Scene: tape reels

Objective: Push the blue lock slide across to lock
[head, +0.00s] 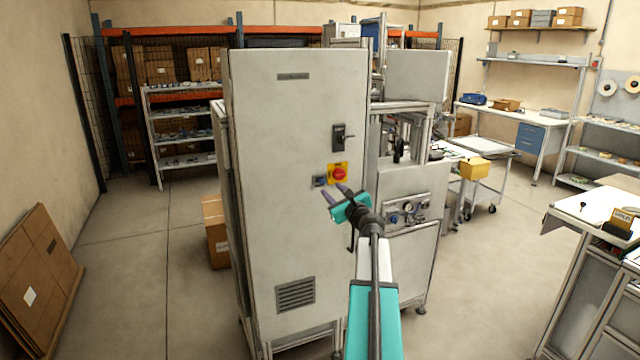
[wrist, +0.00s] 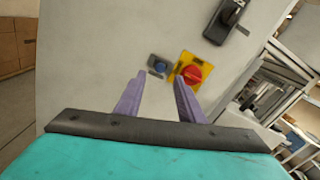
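The blue lock slide (wrist: 160,66) looks like a small blue round piece on a grey plate, on the front of a tall grey cabinet. In the head view its small dark plate (head: 319,181) sits left of a yellow plate with a red knob (head: 338,174). The red knob (wrist: 192,75) is right of the blue piece in the wrist view. My gripper (head: 336,192) is in front of the cabinet, close below these parts. In the wrist view the purple fingers of my gripper (wrist: 161,76) are apart with nothing between them. I cannot tell whether a fingertip touches anything.
A black rotary handle (head: 341,137) sits above the red knob on the cabinet door (head: 285,210). A gauge panel (head: 408,211) is on the machine to the right. A cardboard box (head: 215,232) stands behind the cabinet's left side.

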